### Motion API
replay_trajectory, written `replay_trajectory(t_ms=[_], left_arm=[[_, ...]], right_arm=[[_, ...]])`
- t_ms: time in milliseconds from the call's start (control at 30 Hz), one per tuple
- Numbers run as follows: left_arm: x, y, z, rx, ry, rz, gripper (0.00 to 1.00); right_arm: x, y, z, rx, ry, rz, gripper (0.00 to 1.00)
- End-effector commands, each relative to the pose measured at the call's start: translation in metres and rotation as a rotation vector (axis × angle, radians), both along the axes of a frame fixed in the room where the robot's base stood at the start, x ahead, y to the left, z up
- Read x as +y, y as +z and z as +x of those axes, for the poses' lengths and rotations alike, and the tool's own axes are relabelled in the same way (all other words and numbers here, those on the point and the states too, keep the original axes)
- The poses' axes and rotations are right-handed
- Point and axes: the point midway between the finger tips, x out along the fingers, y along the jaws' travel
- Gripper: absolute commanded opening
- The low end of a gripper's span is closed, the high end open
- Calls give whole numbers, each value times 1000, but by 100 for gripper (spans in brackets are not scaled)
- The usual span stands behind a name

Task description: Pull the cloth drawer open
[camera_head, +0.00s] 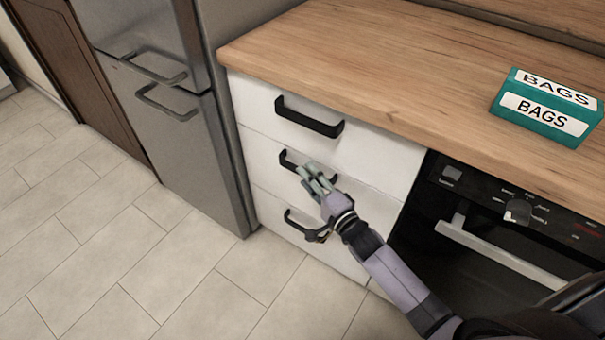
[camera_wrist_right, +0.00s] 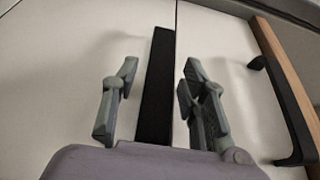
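A white unit under the worktop has three drawers, all flush and closed, with no label readable on their fronts. Its black bar handles are the top handle (camera_head: 309,117), the middle handle (camera_head: 290,160) and the bottom handle (camera_head: 296,222). My right gripper (camera_head: 309,172) is at the middle drawer's front. In the right wrist view my right gripper (camera_wrist_right: 158,76) is open, with one finger on each side of the middle handle (camera_wrist_right: 156,85); neither finger clearly touches it. The top handle (camera_wrist_right: 290,105) shows at the right there. My left gripper is out of view. Which drawer holds cloths cannot be told.
The wooden worktop (camera_head: 350,60) overhangs the drawers and carries a teal BAGS box (camera_head: 547,105). A black oven (camera_head: 490,240) stands right of the drawers, a steel fridge (camera_head: 180,120) left. The tiled floor (camera_head: 130,250) in front is clear.

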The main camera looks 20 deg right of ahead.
Motion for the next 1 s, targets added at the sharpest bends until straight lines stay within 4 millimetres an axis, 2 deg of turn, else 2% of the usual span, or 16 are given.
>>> replay_trajectory(t_ms=[100,200,567,1000], left_arm=[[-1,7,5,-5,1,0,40],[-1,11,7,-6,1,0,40],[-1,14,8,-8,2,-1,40],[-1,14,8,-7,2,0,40]], right_arm=[[4,-1,17,-2,0,0,40],[7,-1,25,-1,0,0,40],[8,0,29,0,0,-1,40],[8,0,29,0,0,-1,11]])
